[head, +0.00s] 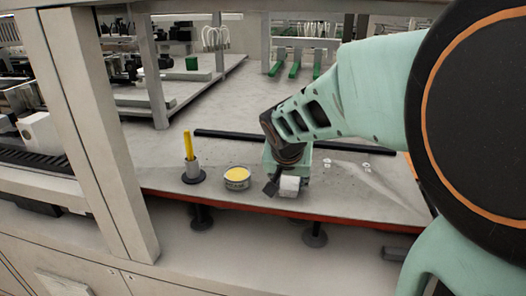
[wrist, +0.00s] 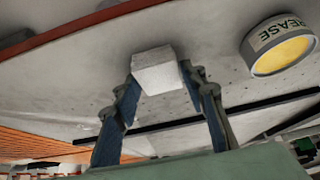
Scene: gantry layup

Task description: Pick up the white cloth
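The white cloth (head: 289,186) is a small, block-shaped white bundle near the front edge of the grey worktop. In the wrist view the cloth (wrist: 158,72) lies between the two fingertips of my gripper (wrist: 160,80). The fingers are spread, one on each side of it, with their tips very near its sides. I cannot tell whether they touch it. In the head view my gripper (head: 286,184) points down over the cloth, and its wrist part hides the far side. The cloth looks to be at worktop level.
A grease tin (head: 237,178) with yellow contents stands just left of the cloth; it also shows in the wrist view (wrist: 280,46). A black strip (head: 225,134) crosses behind. Small white pieces (head: 328,162) lie to the right.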

